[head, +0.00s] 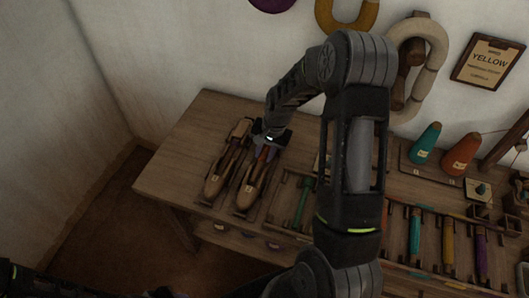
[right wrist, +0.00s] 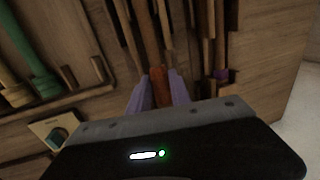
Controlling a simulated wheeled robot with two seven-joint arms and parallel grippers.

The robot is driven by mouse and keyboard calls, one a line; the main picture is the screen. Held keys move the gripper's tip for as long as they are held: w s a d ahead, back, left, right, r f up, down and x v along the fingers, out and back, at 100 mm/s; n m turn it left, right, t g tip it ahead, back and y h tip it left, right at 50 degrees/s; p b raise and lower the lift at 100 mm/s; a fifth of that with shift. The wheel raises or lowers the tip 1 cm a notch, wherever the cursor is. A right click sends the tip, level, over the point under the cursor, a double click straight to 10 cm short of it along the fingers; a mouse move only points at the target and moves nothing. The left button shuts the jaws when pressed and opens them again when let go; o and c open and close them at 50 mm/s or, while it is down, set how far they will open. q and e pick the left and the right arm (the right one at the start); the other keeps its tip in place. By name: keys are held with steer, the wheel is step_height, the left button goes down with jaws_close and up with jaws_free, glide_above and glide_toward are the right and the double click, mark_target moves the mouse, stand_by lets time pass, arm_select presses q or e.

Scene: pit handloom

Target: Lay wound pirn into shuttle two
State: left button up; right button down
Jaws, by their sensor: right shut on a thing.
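Two long wooden shuttles lie side by side on the table: a left one (head: 216,181) and a right one (head: 247,190). No label tells which is shuttle two. My right gripper (head: 267,144) is at the far end of the right shuttle. In the right wrist view its two purple-grey fingers (right wrist: 158,93) are shut on an orange-brown pirn (right wrist: 158,78), lined up with that shuttle's slot. I cannot tell whether the pirn rests in it or is just above. My left gripper is not in view.
A green pirn (head: 302,203) lies in a rack right of the shuttles. Teal (head: 426,144) and orange (head: 462,154) cones stand behind. The table's left end (head: 174,170) is clear.

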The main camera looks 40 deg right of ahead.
mark_target(264, 154)
steer(key=c, duration=1.1)
jaws_free()
step_height(264, 154, up, 8)
steer(key=p, duration=0.5)
steer(key=shift+p, duration=0.35)
